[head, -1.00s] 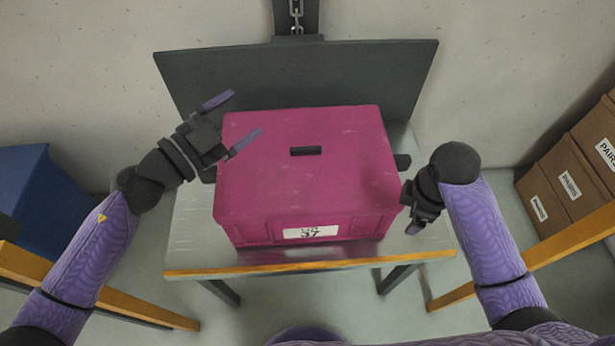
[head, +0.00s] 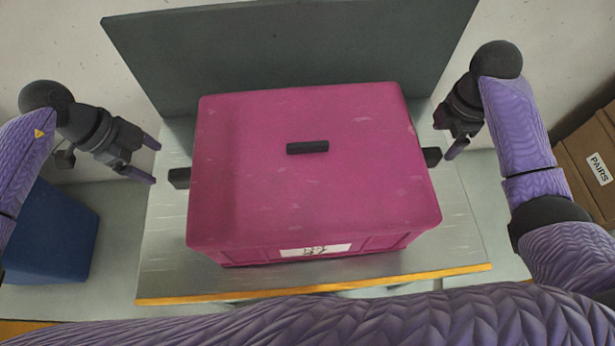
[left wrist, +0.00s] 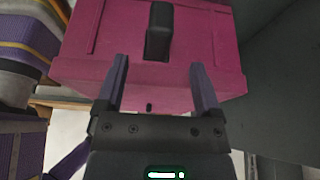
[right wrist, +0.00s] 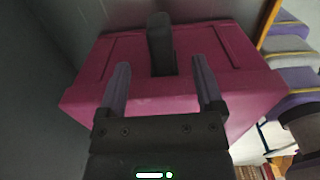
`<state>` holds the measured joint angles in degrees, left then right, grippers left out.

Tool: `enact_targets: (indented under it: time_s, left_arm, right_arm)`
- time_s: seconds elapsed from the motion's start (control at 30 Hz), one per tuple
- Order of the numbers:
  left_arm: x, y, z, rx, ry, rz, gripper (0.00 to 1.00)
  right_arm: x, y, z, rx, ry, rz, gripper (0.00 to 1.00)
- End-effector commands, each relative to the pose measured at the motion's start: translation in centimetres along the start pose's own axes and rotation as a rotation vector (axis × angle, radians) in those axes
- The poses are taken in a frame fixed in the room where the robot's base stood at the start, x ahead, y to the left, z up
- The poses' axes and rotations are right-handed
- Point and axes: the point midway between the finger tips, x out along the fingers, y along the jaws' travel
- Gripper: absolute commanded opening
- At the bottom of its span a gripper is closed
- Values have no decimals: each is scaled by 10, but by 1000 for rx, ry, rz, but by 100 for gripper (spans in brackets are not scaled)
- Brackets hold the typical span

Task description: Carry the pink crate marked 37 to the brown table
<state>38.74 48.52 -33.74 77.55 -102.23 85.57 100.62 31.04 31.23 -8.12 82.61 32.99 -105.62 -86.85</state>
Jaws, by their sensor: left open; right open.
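The pink crate (head: 310,190) stands on a grey metal table (head: 165,265) with a yellow front edge. Its white label (head: 315,250) faces me, too foreshortened to read clearly now. A dark handle sticks out on its left side (head: 179,178) and another on its right side (head: 431,157). My left gripper (head: 148,162) is open, just left of the left handle and apart from it; the left wrist view shows that handle (left wrist: 159,32) ahead, between the fingers. My right gripper (head: 447,140) is open close to the right handle, which shows ahead between its fingers in the right wrist view (right wrist: 161,45).
A dark upright panel (head: 290,50) stands behind the crate. A blue bin (head: 55,235) is on the floor at the left. Brown boxes (head: 590,165) are stacked at the right. No brown table shows clearly in the head view.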

Motion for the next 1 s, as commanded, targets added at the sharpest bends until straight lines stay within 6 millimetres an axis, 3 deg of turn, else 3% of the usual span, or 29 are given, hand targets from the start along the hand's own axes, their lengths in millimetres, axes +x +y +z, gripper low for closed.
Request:
enact_targets:
  time_s: [0.4,0.6,0.87,1.0]
  left_arm:
    - [74,0,-1,0,4,1,85]
    - [87,0,-1,2,3,0,85]
    - [87,0,-1,2,2,0,85]
    - [87,0,-1,2,2,0,56]
  right_arm:
    - [74,0,0,1,0,-2,85]
    - [86,-1,0,0,-1,-1,85]
    - [87,-1,0,0,-2,-1,85]
    - [87,-1,0,0,-2,-1,56]
